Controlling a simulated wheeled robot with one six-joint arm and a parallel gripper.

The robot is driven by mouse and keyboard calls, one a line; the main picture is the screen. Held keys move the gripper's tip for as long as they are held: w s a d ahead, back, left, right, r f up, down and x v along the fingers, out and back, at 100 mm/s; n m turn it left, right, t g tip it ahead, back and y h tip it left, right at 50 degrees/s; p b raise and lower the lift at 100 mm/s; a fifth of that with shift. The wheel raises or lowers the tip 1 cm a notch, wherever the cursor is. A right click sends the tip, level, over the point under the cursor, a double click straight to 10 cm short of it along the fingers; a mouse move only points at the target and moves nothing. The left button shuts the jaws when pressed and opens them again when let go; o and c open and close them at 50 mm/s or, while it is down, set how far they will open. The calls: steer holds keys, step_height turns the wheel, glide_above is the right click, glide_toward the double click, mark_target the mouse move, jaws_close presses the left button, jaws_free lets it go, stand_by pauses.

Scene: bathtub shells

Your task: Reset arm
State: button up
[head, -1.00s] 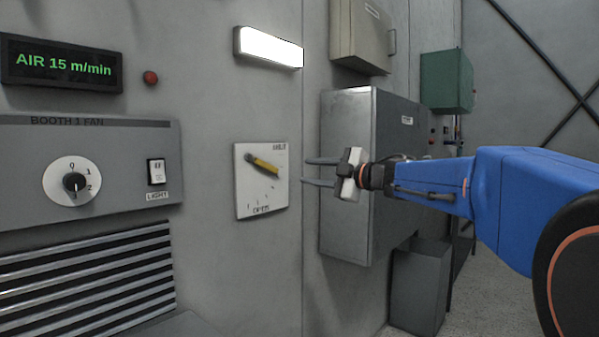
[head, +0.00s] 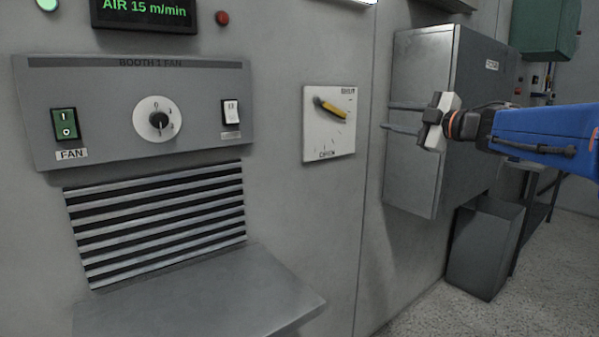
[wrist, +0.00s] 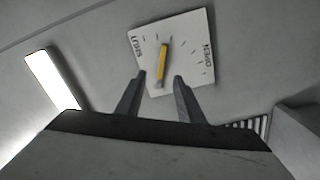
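My gripper (head: 388,117) is on the right in the head view, at the end of my blue arm. Its two fingers point left, apart, with nothing between them. In the wrist view the open gripper (wrist: 160,78) faces a white dial plate. The plate (head: 318,138) has a yellow lever (head: 331,108) and the words SHUT and OPEN. The lever also shows in the wrist view (wrist: 162,64), just beyond the fingertips in the picture. In the head view the fingers are clear of the plate, to its right.
A grey fan panel (head: 90,90) with a green switch (head: 65,125), knob (head: 158,119) and white switch (head: 231,112) is at left. Below are a louvred vent (head: 155,220) and a metal shelf (head: 200,300). A grey cabinet (head: 415,75) stands behind my gripper; a bin (head: 485,245) is below.

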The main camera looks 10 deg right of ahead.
steer(key=s+d+f+m+g+h, duration=0.1)
steer(key=s+d+f+m+h, duration=0.2)
steer(key=s+f+m+h, duration=0.4)
steer(key=s+d+f+m+g+h, duration=0.1)
steer(key=s+d+f+m+h, duration=0.2)
steer(key=s+f+m+h, duration=0.5)
steer(key=s+a+f+m+g+y, duration=0.2)
steer(key=s+a+f+g+y, duration=0.1)
steer(key=s+f, duration=0.7)
steer(key=s+a+f+m+g+y, duration=0.1)
steer(key=s+a+f+g+y, duration=0.2)
steer(key=f, duration=1.2)
steer(key=s+a+g, duration=0.3)
steer(key=s+a, duration=0.1)
steer(key=s, duration=0.2)
steer(key=shift+s+a+f+m, duration=0.2)
steer(key=shift+s+a+m, duration=0.15)
steer(key=shift+s+m, duration=0.05)
stand_by(0.3)
